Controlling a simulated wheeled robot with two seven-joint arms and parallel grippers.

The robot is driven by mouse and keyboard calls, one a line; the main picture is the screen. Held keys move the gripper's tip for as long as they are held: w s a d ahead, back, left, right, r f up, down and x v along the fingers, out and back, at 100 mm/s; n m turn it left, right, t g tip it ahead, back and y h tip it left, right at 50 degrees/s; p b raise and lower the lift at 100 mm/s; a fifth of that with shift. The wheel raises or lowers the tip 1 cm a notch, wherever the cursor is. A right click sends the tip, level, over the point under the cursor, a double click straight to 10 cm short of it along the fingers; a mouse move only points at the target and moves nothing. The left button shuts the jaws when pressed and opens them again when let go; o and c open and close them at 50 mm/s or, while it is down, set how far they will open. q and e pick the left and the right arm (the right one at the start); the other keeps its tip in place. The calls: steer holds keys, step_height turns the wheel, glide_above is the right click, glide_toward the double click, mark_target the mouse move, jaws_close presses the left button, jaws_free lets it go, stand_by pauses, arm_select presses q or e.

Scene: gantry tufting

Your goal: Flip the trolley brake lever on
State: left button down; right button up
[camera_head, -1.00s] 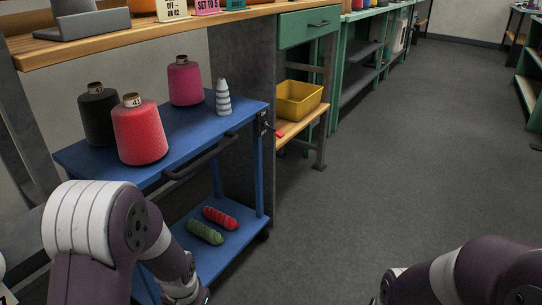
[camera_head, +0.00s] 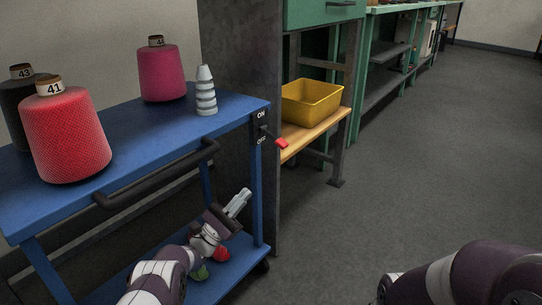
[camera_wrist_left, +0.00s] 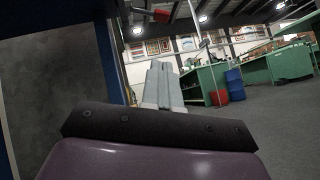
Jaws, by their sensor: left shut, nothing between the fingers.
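The blue trolley (camera_head: 130,125) stands at the left with a black handle along its near side. On its right corner post is the brake lever (camera_head: 281,143), a dark rod with a red tip, sticking out to the right and slightly down. White ON and OFF labels are above and below its pivot. The lever's red tip also shows at the top of the left wrist view (camera_wrist_left: 161,15). My left gripper (camera_head: 243,196) is shut and empty, below and left of the lever, apart from it. My right gripper is out of view; only my right arm shows.
Thread cones, including a red one (camera_head: 65,135) and a magenta one (camera_head: 161,73), and a grey stacked piece (camera_head: 206,92) stand on the trolley top. A yellow bin (camera_head: 311,103) sits on a wooden shelf behind the lever. Floor at the right is clear.

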arm_select(q)
steer(key=shift+w, duration=0.1)
steer(key=b, duration=0.6)
glide_toward(274, 137)
steer(key=w+d+r, duration=0.1)
steer(key=d+r, duration=0.1)
steer(key=d, duration=0.4)
steer(key=shift+w+a, duration=0.2)
